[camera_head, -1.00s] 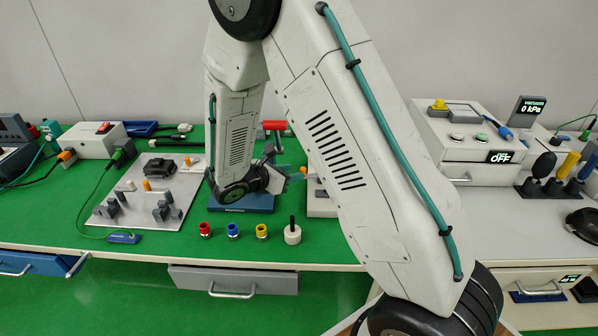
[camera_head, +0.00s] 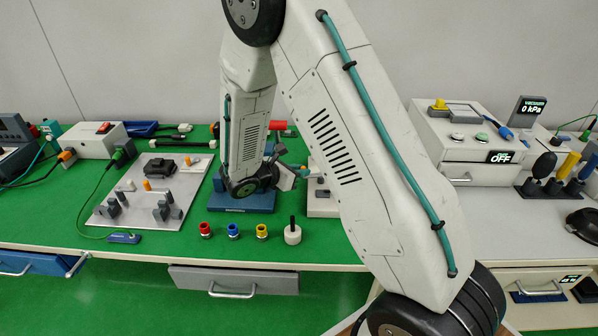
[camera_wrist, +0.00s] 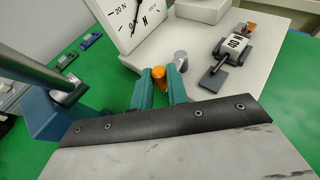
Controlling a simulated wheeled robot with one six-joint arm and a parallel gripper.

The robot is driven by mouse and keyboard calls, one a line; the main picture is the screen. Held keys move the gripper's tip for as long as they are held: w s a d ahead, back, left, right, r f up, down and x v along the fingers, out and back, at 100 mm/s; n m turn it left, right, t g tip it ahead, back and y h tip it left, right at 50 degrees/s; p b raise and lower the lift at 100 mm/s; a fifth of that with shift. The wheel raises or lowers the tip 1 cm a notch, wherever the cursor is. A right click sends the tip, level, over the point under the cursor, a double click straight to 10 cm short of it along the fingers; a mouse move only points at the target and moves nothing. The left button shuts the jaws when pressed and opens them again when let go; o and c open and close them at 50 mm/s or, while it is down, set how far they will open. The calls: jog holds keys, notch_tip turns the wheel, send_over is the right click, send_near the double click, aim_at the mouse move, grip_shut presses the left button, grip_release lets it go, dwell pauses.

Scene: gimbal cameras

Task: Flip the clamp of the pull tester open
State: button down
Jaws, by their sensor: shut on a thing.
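The pull tester shows in the wrist view as a white body with a dial gauge (camera_wrist: 138,18) marked in N. An orange-tipped clamp lever (camera_wrist: 158,75) stands between the two teal fingers of my gripper (camera_wrist: 160,88), which is shut on it. A grey round post (camera_wrist: 180,61) is just beyond the fingers. A dark grey fixture (camera_wrist: 236,45) with an orange end lies further right on the white base. In the head view the tester's white base (camera_head: 322,207) is mostly hidden by my arm. My gripper (camera_head: 295,175) is small and partly covered there.
A blue-based press (camera_head: 245,204) with a red handle (camera_head: 278,125) stands close left of the tester. Red, blue and yellow small parts (camera_head: 233,230) and a white knob (camera_head: 292,235) sit at the front edge. A grey fixture plate (camera_head: 150,215) lies further left.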

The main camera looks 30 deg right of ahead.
jog(key=shift+w+d+m+g, duration=0.15)
jog(key=shift+w+m+g, duration=0.15)
jog(key=shift+m+g, duration=0.3)
jog(key=shift+w+d+m+g, duration=0.1)
jog(key=shift+w+m+g, duration=0.2)
jog(key=shift+m+g, duration=0.3)
jog(key=c, duration=1.4)
grip_release()
jog(key=shift+o, duration=0.2)
jog(key=v, duration=0.7)
jog(key=shift+a, duration=0.4)
jog(key=shift+w+r, duration=0.1)
